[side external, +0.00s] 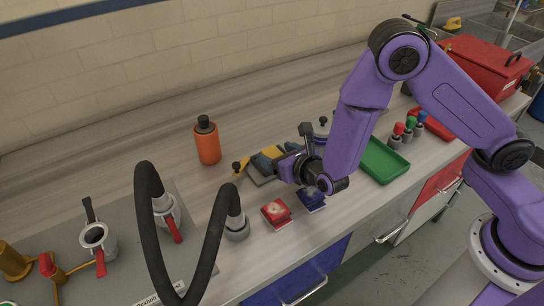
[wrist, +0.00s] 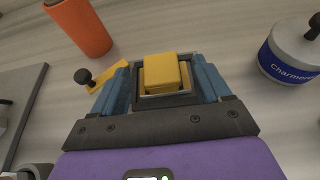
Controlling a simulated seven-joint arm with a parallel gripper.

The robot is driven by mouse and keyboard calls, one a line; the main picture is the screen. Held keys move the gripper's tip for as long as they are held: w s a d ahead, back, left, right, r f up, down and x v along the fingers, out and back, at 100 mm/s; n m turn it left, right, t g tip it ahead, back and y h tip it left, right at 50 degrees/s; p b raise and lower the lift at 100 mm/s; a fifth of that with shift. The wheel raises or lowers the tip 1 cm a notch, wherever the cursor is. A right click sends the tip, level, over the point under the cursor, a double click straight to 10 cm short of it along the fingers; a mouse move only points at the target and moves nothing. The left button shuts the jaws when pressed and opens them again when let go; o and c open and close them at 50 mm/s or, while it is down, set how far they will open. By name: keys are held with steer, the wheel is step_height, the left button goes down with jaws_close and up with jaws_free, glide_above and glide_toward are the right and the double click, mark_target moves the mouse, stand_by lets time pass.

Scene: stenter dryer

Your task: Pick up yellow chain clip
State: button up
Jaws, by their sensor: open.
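The yellow chain clip (wrist: 165,72) is a yellow block in a dark grey square holder (wrist: 150,101) in the wrist view. My gripper (wrist: 161,66) is open, with one blue finger on each side of the clip and holder. I cannot tell whether either finger touches them. In the side external view, my gripper (side external: 278,156) reaches left over the counter, and the yellow of the clip (side external: 270,152) shows by its fingers. The clip is partly hidden there by the fingers.
A yellow lever with a black knob (wrist: 88,77) is close to the left finger. An orange bottle (side external: 207,143) stands behind, and a blue-labelled pot (wrist: 293,52) is to the right. Red (side external: 276,213) and blue (side external: 311,197) items lie near the counter's front edge. A green tray (side external: 383,160) is farther right.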

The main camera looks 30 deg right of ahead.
mark_target(269, 149)
steer(key=shift+x, duration=2.2)
steer(key=shift+d, duration=0.1)
steer(key=c, duration=1.2)
steer(key=shift+r, duration=0.15)
steer(key=shift+c, duration=0.2)
